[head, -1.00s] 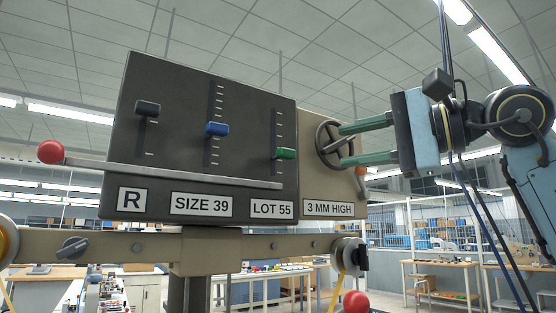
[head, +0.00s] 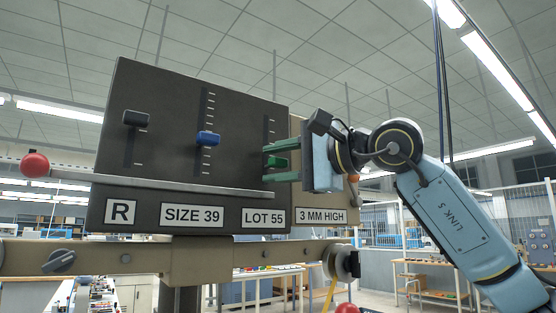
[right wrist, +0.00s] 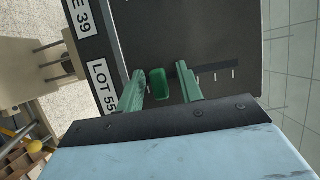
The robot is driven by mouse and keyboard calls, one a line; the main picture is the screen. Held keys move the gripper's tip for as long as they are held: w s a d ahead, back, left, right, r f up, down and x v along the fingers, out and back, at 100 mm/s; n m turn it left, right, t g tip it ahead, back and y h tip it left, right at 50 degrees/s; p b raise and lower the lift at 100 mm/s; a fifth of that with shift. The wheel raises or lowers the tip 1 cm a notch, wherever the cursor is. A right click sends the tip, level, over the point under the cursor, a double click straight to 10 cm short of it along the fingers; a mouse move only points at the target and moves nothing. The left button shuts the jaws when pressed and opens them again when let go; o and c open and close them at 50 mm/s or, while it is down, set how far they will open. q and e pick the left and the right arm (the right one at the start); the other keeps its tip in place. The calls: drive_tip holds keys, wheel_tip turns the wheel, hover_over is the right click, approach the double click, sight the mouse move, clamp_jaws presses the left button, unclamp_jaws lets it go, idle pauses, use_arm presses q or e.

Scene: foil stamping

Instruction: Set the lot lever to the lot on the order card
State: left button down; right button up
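The lot lever has a green knob (head: 277,163) in the rightmost slot of the dark panel (head: 165,90), above the label LOT 55 (head: 263,217). My right gripper (head: 266,164) is at this knob, one green finger above it and one below. In the right wrist view the green knob (right wrist: 158,84) lies between the two open fingers, with a small gap on each side. Tick marks (right wrist: 215,76) run along the slot beyond the finger on the right. I see no order card. My left gripper is not in view.
A blue knob (head: 208,139) above SIZE 39 and a black knob (head: 136,118) above R sit in the other slots. A long bar with a red ball (head: 35,165) crosses the panel below the slots.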

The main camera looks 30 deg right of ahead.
clamp_jaws()
idle(0.4)
wheel_tip(320, 180, up, 8)
drive_tip(key=p, duration=0.6)
drive_tip(key=shift+f+p, duration=0.25)
drive_tip(key=shift+p, duration=0.1)
drive_tip(key=shift+f, duration=0.1)
unclamp_jaws()
